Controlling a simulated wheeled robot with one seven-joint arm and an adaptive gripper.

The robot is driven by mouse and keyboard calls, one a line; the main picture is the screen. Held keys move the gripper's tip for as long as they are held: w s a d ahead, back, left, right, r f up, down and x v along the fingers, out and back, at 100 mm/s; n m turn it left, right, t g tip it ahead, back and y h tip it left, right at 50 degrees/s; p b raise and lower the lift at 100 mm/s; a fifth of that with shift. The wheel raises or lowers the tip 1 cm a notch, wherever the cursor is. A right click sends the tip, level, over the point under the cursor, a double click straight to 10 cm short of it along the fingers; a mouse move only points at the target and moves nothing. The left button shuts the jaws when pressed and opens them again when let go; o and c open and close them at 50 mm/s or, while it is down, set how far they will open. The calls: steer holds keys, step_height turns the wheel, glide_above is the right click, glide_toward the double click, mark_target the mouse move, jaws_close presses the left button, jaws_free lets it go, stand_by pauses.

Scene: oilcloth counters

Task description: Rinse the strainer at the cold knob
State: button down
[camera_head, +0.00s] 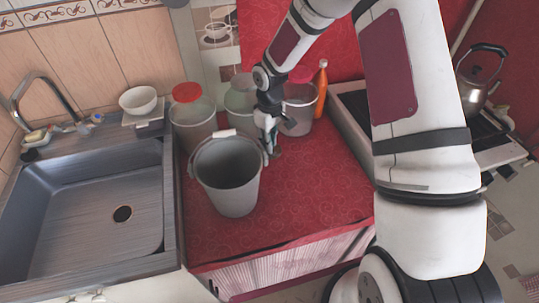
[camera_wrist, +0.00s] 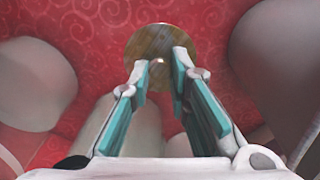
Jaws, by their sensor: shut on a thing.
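The strainer (camera_wrist: 160,42) is a round brownish metal disc with a small bright knob at its middle. My gripper (camera_wrist: 162,68) is shut on that knob, with a teal-padded finger on each side. In the head view, my gripper (camera_head: 269,140) points down just right of a grey bucket, and the strainer (camera_head: 277,153) shows as a small dark disc at its tips. I cannot tell whether the disc touches the red cloth. The tap (camera_head: 45,90) arches over the sink's back left. A small knob with a bluish mark (camera_head: 97,118) sits right of it; the other knob is unclear.
The grey bucket (camera_head: 232,185) stands between my gripper and the sink (camera_head: 85,215). Lidded jars (camera_head: 193,122), another container (camera_head: 300,105) and an orange bottle (camera_head: 321,88) stand behind. A white bowl (camera_head: 138,99) is behind the sink. The sink basin is empty. The front-right counter (camera_head: 310,205) is clear.

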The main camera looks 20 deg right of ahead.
steer(key=shift+f, duration=3)
steer(key=shift+f, duration=0.15)
steer(key=c, duration=1.5)
jaws_free()
